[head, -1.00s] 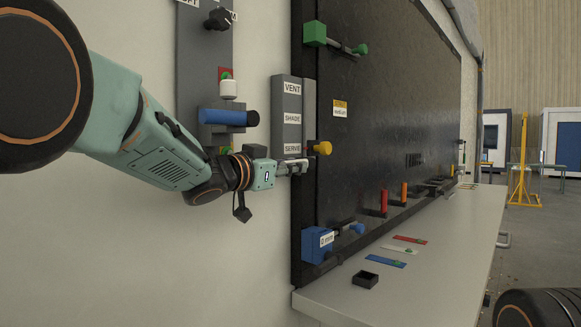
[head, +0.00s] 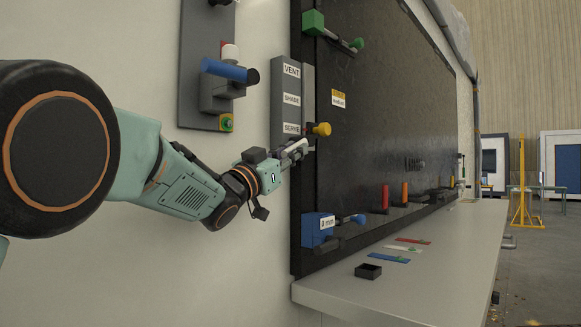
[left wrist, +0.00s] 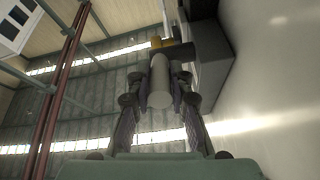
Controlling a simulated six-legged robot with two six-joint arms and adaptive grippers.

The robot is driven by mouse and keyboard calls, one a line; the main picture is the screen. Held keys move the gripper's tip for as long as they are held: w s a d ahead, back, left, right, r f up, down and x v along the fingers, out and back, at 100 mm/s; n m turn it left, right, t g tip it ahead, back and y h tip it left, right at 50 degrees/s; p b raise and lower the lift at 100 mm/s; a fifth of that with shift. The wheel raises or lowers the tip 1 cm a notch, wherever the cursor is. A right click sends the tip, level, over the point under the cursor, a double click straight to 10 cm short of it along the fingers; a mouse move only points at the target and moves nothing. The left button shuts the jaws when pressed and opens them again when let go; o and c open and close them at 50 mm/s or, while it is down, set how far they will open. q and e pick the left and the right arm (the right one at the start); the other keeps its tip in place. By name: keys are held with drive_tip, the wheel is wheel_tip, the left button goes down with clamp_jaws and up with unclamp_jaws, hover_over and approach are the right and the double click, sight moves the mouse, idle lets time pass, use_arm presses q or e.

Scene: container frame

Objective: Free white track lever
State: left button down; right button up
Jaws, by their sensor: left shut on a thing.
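The white track lever (head: 300,144) sits at the lower end of the grey track box with the labels VENT, SHADE and SERVE (head: 291,95), beside the SERVE label. My left gripper (head: 294,151) is shut on it. In the left wrist view the lever shows as a pale round bar (left wrist: 160,82) between the two fingers (left wrist: 157,98), which lie on either side of it. The far end of the lever meets a dark block there. In the head view the fingers hide part of the lever. My right gripper is in neither view.
A yellow knob (head: 322,129) sticks out just right of the lever. A grey panel with a blue cylinder (head: 223,70) is on the wall, up left. A blue latch block (head: 317,230) is below. The counter (head: 440,250) holds coloured strips and a small black tray (head: 368,271).

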use_arm(q)
drive_tip(key=shift+w+d+f+t+h+b, duration=0.15)
drive_tip(key=shift+t+h+b, duration=0.3)
drive_tip(key=shift+b, duration=0.4)
drive_tip(key=shift+w+f+t+h+b, duration=0.1)
drive_tip(key=shift+t+h+b, duration=0.15)
drive_tip(key=shift+t+b, duration=0.45)
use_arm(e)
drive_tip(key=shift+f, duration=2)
use_arm(q)
drive_tip(key=shift+s+r, duration=0.1)
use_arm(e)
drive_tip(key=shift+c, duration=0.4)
